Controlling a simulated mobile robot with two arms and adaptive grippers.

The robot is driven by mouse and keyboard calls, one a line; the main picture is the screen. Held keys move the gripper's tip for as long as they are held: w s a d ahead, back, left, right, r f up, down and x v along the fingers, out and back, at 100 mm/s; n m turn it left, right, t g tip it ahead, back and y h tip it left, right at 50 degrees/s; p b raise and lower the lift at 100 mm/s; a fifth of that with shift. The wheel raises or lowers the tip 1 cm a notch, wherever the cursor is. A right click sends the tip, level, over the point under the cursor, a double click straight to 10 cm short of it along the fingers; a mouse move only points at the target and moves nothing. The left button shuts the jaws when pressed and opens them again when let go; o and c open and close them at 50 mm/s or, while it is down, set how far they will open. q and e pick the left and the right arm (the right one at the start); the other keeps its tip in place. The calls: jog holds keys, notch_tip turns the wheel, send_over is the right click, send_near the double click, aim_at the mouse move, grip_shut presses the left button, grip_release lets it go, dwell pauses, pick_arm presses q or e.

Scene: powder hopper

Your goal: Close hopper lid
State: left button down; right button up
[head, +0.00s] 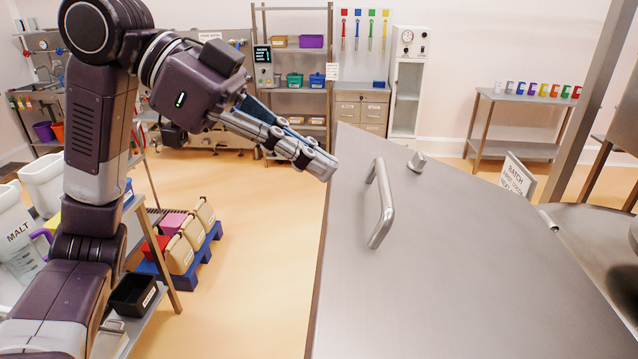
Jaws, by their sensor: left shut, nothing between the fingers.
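The hopper lid (450,270) is a large flat grey metal panel filling the lower right of the head view. It stands tilted up, with a bar handle (381,204) on its face and a small metal knob (417,162) near its top edge. My left gripper (328,168) is shut and empty. Its fingertips point right, at the lid's upper left edge in the picture; I cannot tell if they touch it. The handle is a short way right of the fingertips. Part of the metal hopper (590,225) shows right of the lid. My right gripper is not in view.
A batch sign (518,176) stands behind the lid's right edge. A metal post (592,100) rises at the right. At the left are a malt container (18,240), a black bin (133,295) and a blue pallet (205,250) with sacks. Open floor lies left of the lid.

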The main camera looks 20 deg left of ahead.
aim_at(328, 215)
pick_arm(q)
jog(key=f, duration=0.1)
jog(key=d+f, duration=0.1)
jog(key=p, duration=0.1)
jog(key=shift+w+d+f, duration=0.25)
jog(key=shift+d+f, duration=0.1)
jog(key=shift+f, duration=0.05)
jog(key=shift+s+a+f, duration=0.1)
jog(key=shift+a+f, duration=0.2)
jog(key=shift+f, duration=0.3)
jog(key=shift+s+a+f, duration=0.1)
jog(key=shift+a+f, duration=0.15)
jog(key=shift+f, duration=0.3)
